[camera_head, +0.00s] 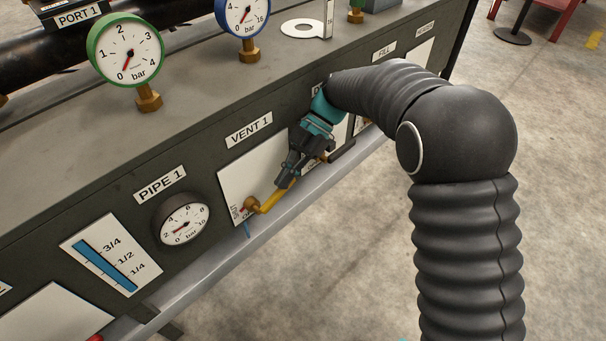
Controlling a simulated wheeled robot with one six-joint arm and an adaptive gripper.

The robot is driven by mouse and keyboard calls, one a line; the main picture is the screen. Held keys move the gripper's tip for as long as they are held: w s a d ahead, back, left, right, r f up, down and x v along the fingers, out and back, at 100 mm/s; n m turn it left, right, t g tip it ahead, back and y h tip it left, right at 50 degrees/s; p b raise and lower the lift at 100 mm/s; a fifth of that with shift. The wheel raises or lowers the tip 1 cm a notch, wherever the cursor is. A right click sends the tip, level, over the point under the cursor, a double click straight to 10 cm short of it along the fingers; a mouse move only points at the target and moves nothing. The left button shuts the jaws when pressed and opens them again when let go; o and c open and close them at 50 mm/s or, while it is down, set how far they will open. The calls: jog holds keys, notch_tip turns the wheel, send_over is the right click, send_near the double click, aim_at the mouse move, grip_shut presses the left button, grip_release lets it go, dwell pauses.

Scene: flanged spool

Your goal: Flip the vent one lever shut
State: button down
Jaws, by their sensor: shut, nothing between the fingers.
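The VENT 1 label (249,130) is on the dark front of the bench, above a white plate (233,178). The yellow vent one lever (272,200) runs from a brass fitting (251,204) at the plate's lower left, up and to the right. My gripper (287,178) is shut and empty, with its fingertips close to the lever's right end. I cannot tell whether they touch it. Small lettering at the plate's left edge is partly hidden by the fitting. My gripper and wrist cover the plate's right part.
A PIPE 1 gauge (182,222) and a blue level scale (107,262) are to the left. Further panels with FILL (384,51) and other labels are to the right, partly behind my arm. A grey ledge (215,270) runs below the panel. Open floor lies in front.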

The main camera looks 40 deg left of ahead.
aim_at(294, 183)
jog(key=shift+w+f+b, duration=0.45)
jog(key=shift+f+b, duration=0.35)
jog(key=shift+f, duration=0.05)
jog(key=shift+w+f+b, duration=0.4)
jog(key=shift+f+b, duration=0.35)
jog(key=shift+f, duration=0.25)
jog(key=shift+w+d+f+b, duration=0.2)
jog(key=shift+f+b, duration=0.1)
notch_tip(294, 183, up, 5)
jog(key=shift+p, duration=1.05)
jog(key=w+r+p, duration=0.1)
jog(key=w+r, duration=0.1)
jog(key=w, duration=0.7)
jog(key=shift+w+d+r, duration=0.15)
jog(key=shift+w+r, duration=0.05)
jog(key=shift+r, duration=0.05)
